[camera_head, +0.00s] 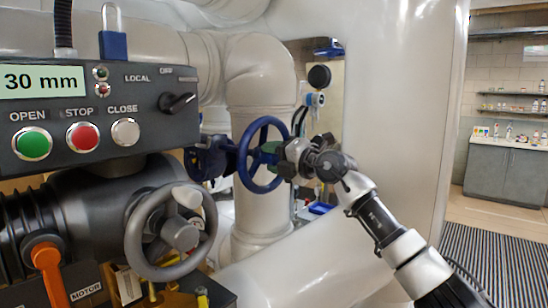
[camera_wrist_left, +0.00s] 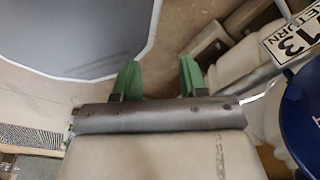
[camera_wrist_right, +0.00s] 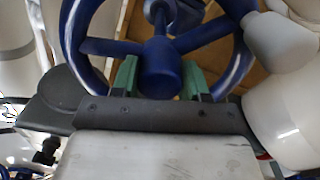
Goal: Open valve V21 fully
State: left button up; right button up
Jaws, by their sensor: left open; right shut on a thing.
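A blue handwheel (camera_head: 250,172) stands upright on a blue valve body (camera_head: 208,160) in the middle of the head view. My right gripper (camera_head: 270,155) reaches it from the right. In the right wrist view, the green fingers of this gripper (camera_wrist_right: 158,78) are at either side of the wheel's hub (camera_wrist_right: 158,72), inside the rim, and shut on it. No V21 tag is legible. A grey handwheel (camera_head: 138,235) is on the dark actuator (camera_head: 85,210) at left. My left gripper (camera_wrist_left: 157,80) is open and empty in its wrist view; the head view does not show it.
The actuator's control box (camera_head: 90,120) reads 30 mm and has OPEN (camera_head: 33,143), STOP (camera_head: 82,137) and CLOSE (camera_head: 125,131) buttons. An orange lever (camera_head: 47,262) is below. Large pale pipes (camera_head: 263,75) stand behind the wheel. Open floor (camera_head: 510,215) shows at right.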

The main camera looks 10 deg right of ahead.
jog(key=n, duration=0.3)
jog(key=shift+r+n, duration=0.1)
jog(key=shift+n, duration=0.2)
jog(key=n, duration=0.4)
jog(key=shift+n+b, duration=0.3)
jog(key=shift+n, duration=0.1)
jog(key=n, duration=0.3)
jog(key=shift+n, duration=0.3)
jog(key=n, duration=0.4)
jog(key=shift+r+n+b, duration=0.15)
jog(key=shift+n+b, duration=0.15)
jog(key=shift+b, duration=0.05)
jog(key=n, duration=0.3)
jog(key=shift+n, duration=0.4)
jog(key=n, duration=0.8)
jog(key=shift+b, duration=0.3)
jog(key=n, duration=0.4)
jog(key=shift+r+n, duration=0.1)
jog(key=shift+n, duration=0.3)
jog(key=shift+d, duration=0.1)
